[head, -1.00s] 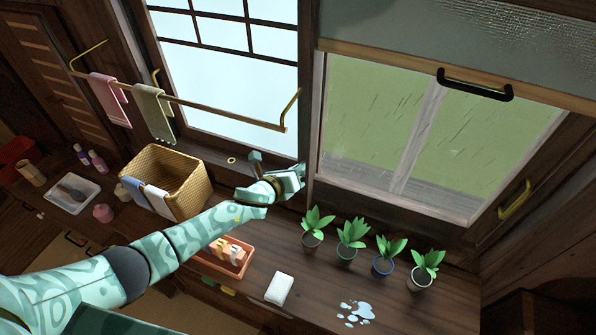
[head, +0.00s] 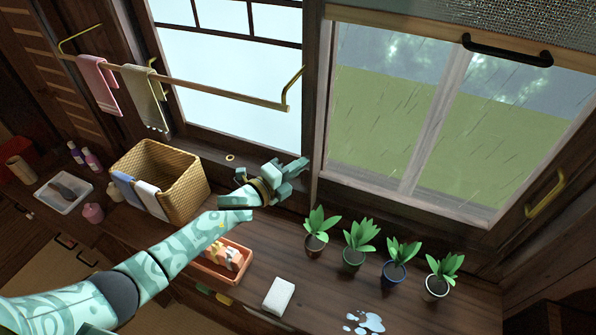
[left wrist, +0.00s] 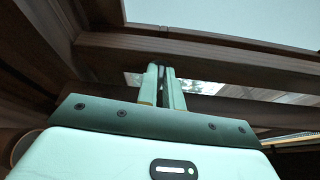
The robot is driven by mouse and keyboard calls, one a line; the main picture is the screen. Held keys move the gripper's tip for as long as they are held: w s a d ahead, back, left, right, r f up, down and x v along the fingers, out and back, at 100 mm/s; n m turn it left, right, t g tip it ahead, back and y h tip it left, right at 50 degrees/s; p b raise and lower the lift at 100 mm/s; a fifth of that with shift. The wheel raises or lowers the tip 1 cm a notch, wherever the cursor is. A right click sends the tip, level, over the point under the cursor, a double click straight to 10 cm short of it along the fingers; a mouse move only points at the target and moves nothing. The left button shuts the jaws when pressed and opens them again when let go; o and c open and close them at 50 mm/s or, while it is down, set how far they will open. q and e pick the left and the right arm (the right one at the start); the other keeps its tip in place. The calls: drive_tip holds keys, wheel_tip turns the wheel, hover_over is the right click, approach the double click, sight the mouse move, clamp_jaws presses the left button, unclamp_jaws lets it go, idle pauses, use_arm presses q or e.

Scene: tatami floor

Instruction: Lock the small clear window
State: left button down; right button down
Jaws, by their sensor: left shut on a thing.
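The clear window (head: 395,125) at the right shows rain and greenery through its panes. A textured glass panel with a black handle (head: 507,50) sits above it. A pale window with a dark grid (head: 235,85) is to its left. My left gripper (head: 293,168) is at the low frame between the two windows, above the counter. It also shows in the left wrist view (left wrist: 162,82), where its fingers are close together on a narrow dark part before a dark wooden rail. What that part belongs to is hidden. No lock is clearly visible. My right gripper is out of view.
The wooden counter (head: 300,260) carries a wicker basket (head: 185,190), an orange tray (head: 215,270), a white sponge (head: 279,296), several potted plants (head: 353,243) and a water spill (head: 364,322). A brass towel rail (head: 200,85) juts out above the basket. A brass handle (head: 545,196) is at the right.

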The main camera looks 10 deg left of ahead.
use_arm(q)
drive_tip(key=shift+f+n+h+b, duration=0.3)
drive_tip(key=shift+n+b, duration=0.25)
drive_tip(key=shift+n, duration=0.15)
drive_tip(key=shift+r, duration=0.1)
drive_tip(key=c, duration=1.8)
unclamp_jaws()
drive_tip(key=v, duration=1.6)
drive_tip(key=shift+s+f, duration=0.2)
drive_tip(key=shift+s, duration=0.05)
